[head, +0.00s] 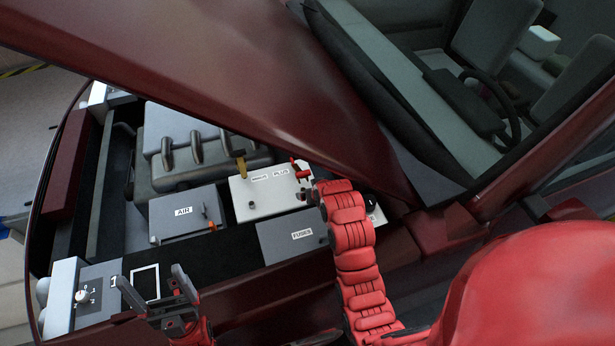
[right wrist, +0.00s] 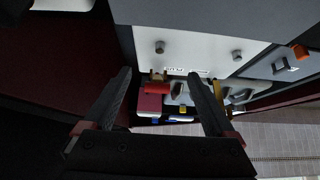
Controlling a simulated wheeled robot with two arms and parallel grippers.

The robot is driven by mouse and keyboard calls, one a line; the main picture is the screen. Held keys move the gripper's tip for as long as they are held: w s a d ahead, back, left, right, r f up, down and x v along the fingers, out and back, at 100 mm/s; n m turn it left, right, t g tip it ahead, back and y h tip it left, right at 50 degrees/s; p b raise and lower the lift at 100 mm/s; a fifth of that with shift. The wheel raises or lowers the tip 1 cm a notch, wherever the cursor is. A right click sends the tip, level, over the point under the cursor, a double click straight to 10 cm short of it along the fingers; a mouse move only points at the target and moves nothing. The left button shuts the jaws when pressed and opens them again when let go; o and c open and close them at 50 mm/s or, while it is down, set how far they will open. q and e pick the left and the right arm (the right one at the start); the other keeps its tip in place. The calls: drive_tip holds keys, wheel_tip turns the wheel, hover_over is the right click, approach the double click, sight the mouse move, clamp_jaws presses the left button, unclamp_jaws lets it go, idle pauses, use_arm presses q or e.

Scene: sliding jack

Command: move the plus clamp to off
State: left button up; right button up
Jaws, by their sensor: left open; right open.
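The red plus clamp (head: 300,167) is at the PLUS label on the white battery (head: 245,207) in the head view. In the right wrist view the red clamp (right wrist: 157,88) shows between the fingers, with the battery (right wrist: 195,50) above it. My right gripper (right wrist: 159,74) is open, one finger on each side of the clamp in that picture; I cannot tell whether they touch it. In the head view my right arm reaches to the battery's right side and its gripper is mostly hidden. My left gripper (head: 158,291) is open and empty at the bay's front.
A yellow clamp (head: 241,166) stands by the MINUS label. The grey AIR box (head: 185,213) and FUSES box (head: 290,236) flank the battery. The raised dark red hood (head: 230,75) hangs over the bay. A knob panel (head: 82,297) is at lower left.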

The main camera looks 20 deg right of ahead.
drive_tip(key=shift+s, duration=1.7)
